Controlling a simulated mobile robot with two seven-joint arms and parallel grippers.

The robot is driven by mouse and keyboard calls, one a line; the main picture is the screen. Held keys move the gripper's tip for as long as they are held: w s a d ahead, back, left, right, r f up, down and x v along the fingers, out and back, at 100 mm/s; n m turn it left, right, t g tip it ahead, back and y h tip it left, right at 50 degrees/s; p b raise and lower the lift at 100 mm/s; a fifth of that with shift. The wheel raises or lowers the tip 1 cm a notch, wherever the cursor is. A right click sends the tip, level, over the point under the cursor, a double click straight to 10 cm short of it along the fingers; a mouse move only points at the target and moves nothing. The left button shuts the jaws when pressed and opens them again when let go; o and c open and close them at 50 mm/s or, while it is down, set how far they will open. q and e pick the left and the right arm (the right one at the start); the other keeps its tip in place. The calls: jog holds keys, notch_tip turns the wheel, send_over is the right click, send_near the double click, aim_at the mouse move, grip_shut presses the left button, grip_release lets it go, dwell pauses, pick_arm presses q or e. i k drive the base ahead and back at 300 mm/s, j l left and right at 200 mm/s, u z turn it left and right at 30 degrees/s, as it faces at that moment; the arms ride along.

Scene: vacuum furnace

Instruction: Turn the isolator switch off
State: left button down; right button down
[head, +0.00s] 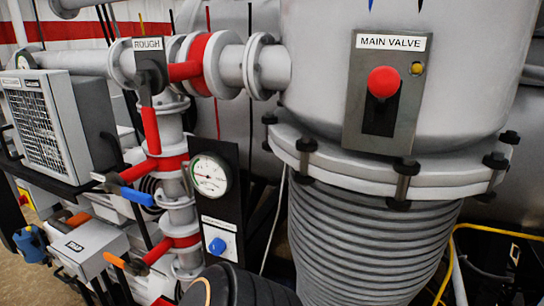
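No switch in the head view has a readable isolator label. A small box with a yellow face and a red part (24,198) sits low at the left edge, below the grey vented unit. It is small and partly cut off by other parts, so I cannot tell its position or whether it is the isolator switch. A blue knob (217,246) is on a labelled plate under the round gauge; its label is too small to read.
The grey chamber with the MAIN VALVE panel (387,94) and red knob fills the right, above a ribbed bellows (370,240). Pipework with a ROUGH valve, red and blue handles and a gauge (209,175) stands in the middle. A yellow hose (480,228) runs at lower right.

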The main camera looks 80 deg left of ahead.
aim_at(23, 199)
jog(key=u, duration=4.2)
jog(key=i+j+u, duration=0.4)
jog(key=i+u, duration=0.15)
jog(key=i, duration=0.2)
jog(key=i+j+u, duration=0.1)
jog(key=i+u, duration=0.35)
jog(key=i, duration=0.85)
jog(key=i+j+z, duration=0.1)
jog(key=i+z, duration=0.3)
jog(key=i, duration=0.15)
jog(key=i+j+z, duration=0.2)
jog(key=i+z, duration=0.2)
jog(key=i+j+z, duration=0.15)
jog(key=z, duration=0.2)
jog(key=i+j+z, duration=0.45)
jog(key=z, duration=0.2)
